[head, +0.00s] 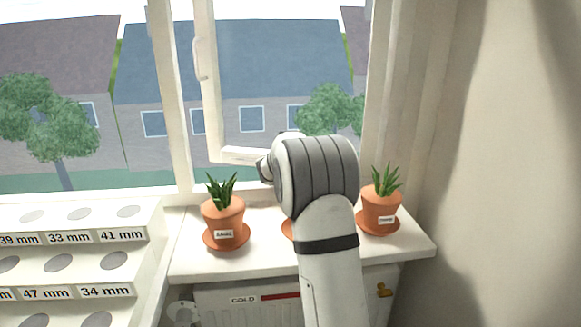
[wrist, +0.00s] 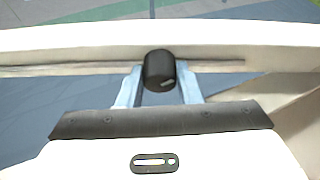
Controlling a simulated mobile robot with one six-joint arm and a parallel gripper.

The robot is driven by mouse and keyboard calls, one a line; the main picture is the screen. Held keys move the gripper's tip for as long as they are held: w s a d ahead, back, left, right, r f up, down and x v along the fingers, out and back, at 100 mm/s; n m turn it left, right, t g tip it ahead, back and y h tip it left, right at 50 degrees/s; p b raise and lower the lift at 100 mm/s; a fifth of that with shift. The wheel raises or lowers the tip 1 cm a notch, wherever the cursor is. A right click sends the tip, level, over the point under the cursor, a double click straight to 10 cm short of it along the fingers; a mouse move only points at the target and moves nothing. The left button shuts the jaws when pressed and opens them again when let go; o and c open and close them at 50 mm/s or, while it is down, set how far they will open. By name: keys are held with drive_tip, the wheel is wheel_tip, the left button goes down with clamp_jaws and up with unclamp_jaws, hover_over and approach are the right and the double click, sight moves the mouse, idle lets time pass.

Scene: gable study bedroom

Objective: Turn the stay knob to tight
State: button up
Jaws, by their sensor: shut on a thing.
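The stay knob (wrist: 159,71) is a small black cylinder with a pale mark on its face. It shows in the wrist view in front of the pale window frame bar. My gripper (wrist: 159,85) has its two pale blue fingers on either side of the knob and is shut on it. In the head view my arm hides the knob and most of the gripper at the window sash (head: 212,110). No tight or loose label on the knob can be read.
Potted plants in terracotta pots stand on the sill, one on the left (head: 223,216) and one on the right (head: 380,206). Another saucer is partly hidden behind my arm. A tiered rack with size labels (head: 70,262) stands at the left. A curtain (head: 500,150) hangs at the right.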

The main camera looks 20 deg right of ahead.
drive_tip(key=c, duration=0.4)
drive_tip(key=shift+f+b, duration=0.15)
drive_tip(key=shift+b, duration=0.35)
drive_tip(key=m+t+y+b, duration=0.1)
drive_tip(key=m+b, duration=0.1)
drive_tip(key=b, duration=0.3)
drive_tip(key=m+t+y+b, duration=0.1)
drive_tip(key=m+b, duration=0.1)
drive_tip(key=b, duration=0.3)
drive_tip(key=m+t+y+b, duration=0.1)
drive_tip(key=m+b, duration=0.2)
drive_tip(key=b, duration=0.3)
drive_tip(key=shift+s+d+f+t, duration=0.15)
drive_tip(key=shift+s+d+t, duration=0.05)
drive_tip(key=shift+d+t, duration=0.1)
drive_tip(key=o, duration=1)
